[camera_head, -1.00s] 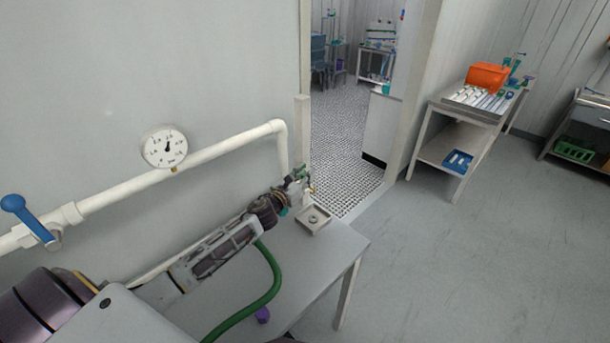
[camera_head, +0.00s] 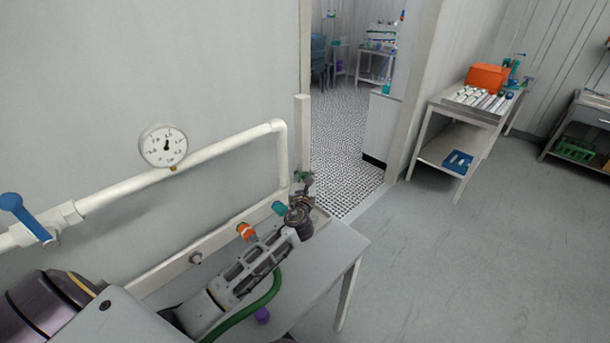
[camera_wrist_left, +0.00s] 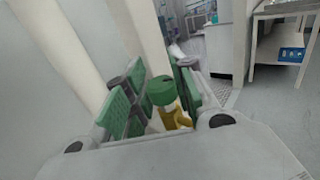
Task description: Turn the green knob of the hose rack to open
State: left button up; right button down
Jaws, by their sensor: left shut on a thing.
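My left gripper (camera_head: 303,182) is at the right end of the pale hose rack rail (camera_head: 165,275), close to the wall corner. In the left wrist view, the green knob (camera_wrist_left: 162,90) sits on a yellow fitting (camera_wrist_left: 173,117) between the green finger pads of my left gripper (camera_wrist_left: 160,98). The gripper is shut on the knob, though a gap beside the left pad makes the contact hard to see. In the head view the fingers and wrist hide the knob. My right gripper is in neither view.
Orange (camera_head: 246,232) and teal (camera_head: 280,208) fittings stick out from the rail. A green hose (camera_head: 262,300) and a purple piece (camera_head: 262,316) lie on the grey table (camera_head: 335,250). A white pipe (camera_head: 215,150) with a gauge (camera_head: 163,146) runs above.

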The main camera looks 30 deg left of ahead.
pick_arm(q)
jog(key=n+g+y, duration=0.3)
jog(key=n+y, duration=0.1)
jog(key=y, duration=0.1)
jog(key=shift+d, duration=0.1)
jog(key=n+g+y, duration=0.2)
jog(key=g+y, duration=0.1)
jog(key=shift+n, duration=0.3)
jog(key=shift+n+g+y+b, duration=0.75)
jog(key=shift+n+g, duration=0.35)
jog(key=shift+g, duration=0.5)
jog(key=shift+n+g+y+b, duration=0.55)
jog(key=shift+n+g, duration=0.45)
jog(key=shift+g, duration=0.5)
jog(key=shift+n+g+y+b, duration=0.3)
jog(key=shift+n+g+b, duration=0.7)
jog(key=shift+g, duration=0.6)
jog(key=shift+n+g+b, duration=1.3)
jog(key=shift+g+b, duration=0.45)
jog(key=shift+g, duration=0.25)
jog(key=shift+n+g+b, duration=0.4)
jog(key=shift+g+b, duration=0.2)
jog(key=shift+b, duration=0.05)
jog(key=shift+g, duration=0.3)
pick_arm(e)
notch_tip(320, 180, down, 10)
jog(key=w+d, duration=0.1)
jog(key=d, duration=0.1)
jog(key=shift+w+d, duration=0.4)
